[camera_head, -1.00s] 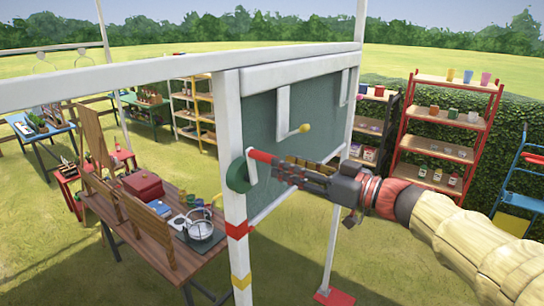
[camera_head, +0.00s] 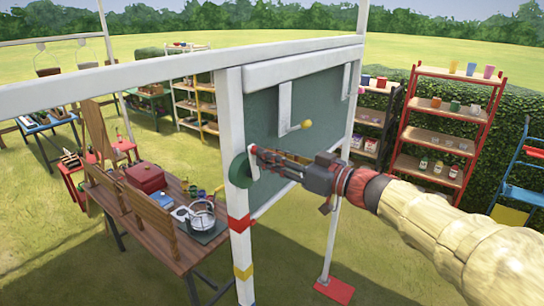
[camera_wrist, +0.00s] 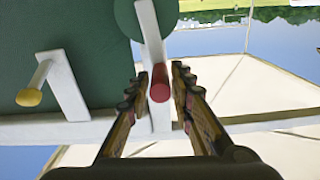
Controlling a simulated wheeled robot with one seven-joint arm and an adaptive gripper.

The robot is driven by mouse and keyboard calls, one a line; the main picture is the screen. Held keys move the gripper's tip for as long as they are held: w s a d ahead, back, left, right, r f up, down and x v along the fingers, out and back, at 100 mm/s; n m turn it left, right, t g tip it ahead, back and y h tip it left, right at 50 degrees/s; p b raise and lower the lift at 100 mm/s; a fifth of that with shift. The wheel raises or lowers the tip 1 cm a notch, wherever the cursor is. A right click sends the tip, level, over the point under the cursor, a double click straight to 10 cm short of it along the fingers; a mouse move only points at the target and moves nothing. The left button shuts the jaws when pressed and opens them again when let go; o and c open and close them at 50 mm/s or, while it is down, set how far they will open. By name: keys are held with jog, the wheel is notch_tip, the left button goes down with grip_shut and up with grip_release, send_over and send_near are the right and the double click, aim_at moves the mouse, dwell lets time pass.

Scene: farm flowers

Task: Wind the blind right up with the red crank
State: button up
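The red crank's handle (camera_wrist: 160,84) lies between the two fingers of my gripper (camera_wrist: 160,76) in the wrist view. The fingers stand apart with narrow gaps beside the handle, so my gripper is open around it. The crank's white arm (camera_wrist: 149,32) runs to a green disc (camera_wrist: 133,12). In the head view my gripper (camera_head: 262,157) is at the white post, beside the green disc (camera_head: 240,170), and mostly hides the red handle. The dark green blind (camera_head: 325,105) hangs down within the white frame.
A wooden table (camera_head: 160,235) with a red box (camera_head: 145,178) is at left; shelves (camera_head: 450,110) stand at right.

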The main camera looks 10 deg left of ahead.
grip_shut()
dwell(0.3)
jog(key=shift+s+f+b, duration=0.15)
jog(key=shift+b, duration=0.9)
